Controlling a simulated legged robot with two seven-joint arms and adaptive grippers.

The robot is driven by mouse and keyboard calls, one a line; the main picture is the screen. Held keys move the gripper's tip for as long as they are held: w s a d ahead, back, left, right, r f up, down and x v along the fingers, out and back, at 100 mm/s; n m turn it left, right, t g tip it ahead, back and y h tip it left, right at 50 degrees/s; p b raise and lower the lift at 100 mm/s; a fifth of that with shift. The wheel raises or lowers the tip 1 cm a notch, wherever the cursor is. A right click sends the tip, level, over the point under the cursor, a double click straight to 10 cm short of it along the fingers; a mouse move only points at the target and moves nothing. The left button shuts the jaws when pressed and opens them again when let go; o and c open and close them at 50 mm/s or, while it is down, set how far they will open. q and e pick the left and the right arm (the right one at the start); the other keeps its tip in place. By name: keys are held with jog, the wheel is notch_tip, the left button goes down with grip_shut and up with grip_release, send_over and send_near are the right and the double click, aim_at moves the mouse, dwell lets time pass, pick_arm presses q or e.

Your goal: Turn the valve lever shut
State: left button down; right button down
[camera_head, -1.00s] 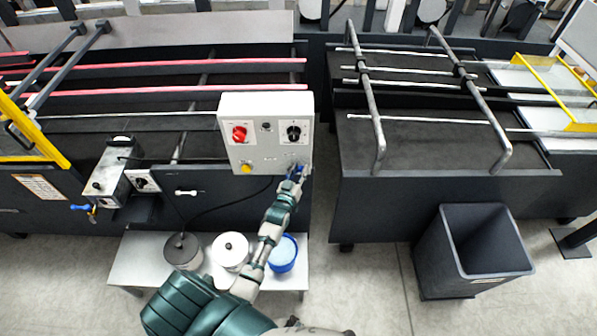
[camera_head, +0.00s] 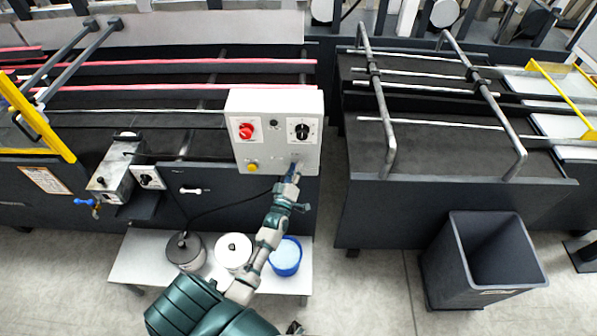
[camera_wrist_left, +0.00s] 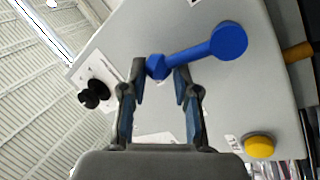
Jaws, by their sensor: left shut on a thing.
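A blue lever with a round hub (camera_wrist_left: 228,40) and a smaller knob (camera_wrist_left: 157,66) shows on the face of the grey control box in the left wrist view. My left gripper (camera_wrist_left: 155,80) has its two fingers on either side of the knob and is shut on the lever. In the head view, my left gripper (camera_head: 294,170) is at the lower right of the control box (camera_head: 275,100) and hides most of the lever. Another blue handle (camera_head: 85,202) sits on a brass fitting by the metal tank at the left. My right gripper is not in view.
The box also carries a red knob (camera_head: 246,131), a black dial (camera_head: 301,131) and a yellow button (camera_head: 253,168). Pots and a blue tub (camera_head: 285,262) stand on a low table below my arm. A dark bin (camera_head: 487,262) stands at the right.

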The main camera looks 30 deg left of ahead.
pick_arm(q)
jog(key=shift+s+f+n, duration=0.2)
jog(key=shift+f+n, duration=0.4)
jog(key=shift+f, duration=0.1)
jog(key=shift+a, duration=0.1)
jog(key=c, duration=0.8)
grip_release()
jog(key=shift+w, duration=0.1)
jog(key=shift+o, duration=0.2)
jog(key=shift+w+r, duration=0.15)
jog(key=shift+r, duration=0.05)
jog(key=v, duration=1.2)
jog(key=shift+f, duration=0.2)
jog(key=shift+w, duration=0.1)
jog(key=shift+c, duration=0.2)
